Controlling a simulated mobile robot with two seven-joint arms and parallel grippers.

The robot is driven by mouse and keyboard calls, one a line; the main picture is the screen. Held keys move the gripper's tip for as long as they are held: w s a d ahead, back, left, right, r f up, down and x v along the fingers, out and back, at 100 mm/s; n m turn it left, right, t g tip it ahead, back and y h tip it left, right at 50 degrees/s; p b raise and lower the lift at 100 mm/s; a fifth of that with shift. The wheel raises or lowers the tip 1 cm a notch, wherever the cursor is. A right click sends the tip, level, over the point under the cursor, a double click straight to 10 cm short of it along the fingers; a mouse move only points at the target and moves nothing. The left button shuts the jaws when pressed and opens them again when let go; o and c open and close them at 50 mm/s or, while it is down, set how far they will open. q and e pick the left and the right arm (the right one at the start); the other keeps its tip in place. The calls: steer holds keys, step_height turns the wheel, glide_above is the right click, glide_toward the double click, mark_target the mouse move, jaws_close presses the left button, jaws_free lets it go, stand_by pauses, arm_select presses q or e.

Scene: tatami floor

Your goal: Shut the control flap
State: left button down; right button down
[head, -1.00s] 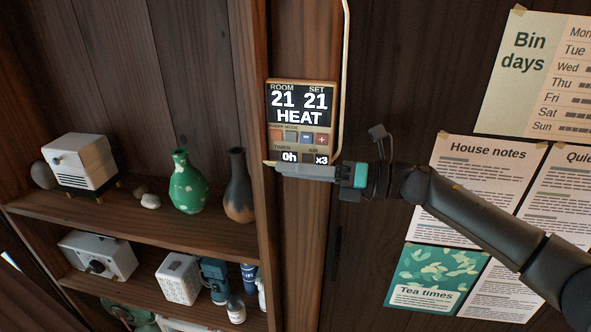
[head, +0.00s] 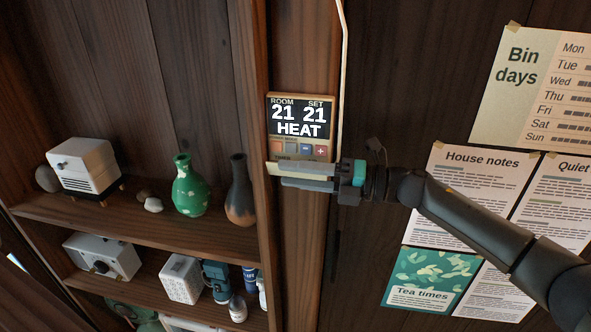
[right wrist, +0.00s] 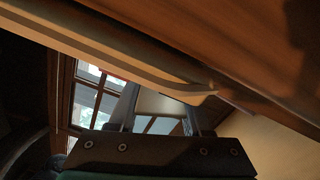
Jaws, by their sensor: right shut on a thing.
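The control panel (head: 299,117) is mounted on the wooden post and reads ROOM 21, SET 21, HEAT. Its pale control flap (head: 277,170) is at the panel's lower edge, partly open and sticking out. It hides the timer row and part of the mode buttons from the head view. My right gripper (head: 287,175) comes in from the right and is shut on the flap, with one finger above and one below. In the right wrist view my gripper's fingers (right wrist: 161,106) show below a long pale edge. My left gripper is not in view.
A pale cable (head: 342,60) runs down beside the panel's right side. To the left, a wooden shelf (head: 120,223) holds a green vase (head: 190,190), a dark vase (head: 240,192) and a white box (head: 84,164). Paper notices (head: 470,190) cover the wall at right.

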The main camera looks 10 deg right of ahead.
steer(key=shift+r+m+p, duration=0.1)
steer(key=shift+m+p, duration=0.2)
steer(key=shift+m, duration=0.3)
steer(key=shift+w, duration=0.1)
steer(key=shift+c, duration=1.7)
jaws_free()
steer(key=b+v, duration=0.4)
steer(key=v, duration=1.1)
steer(key=shift+d, duration=0.15)
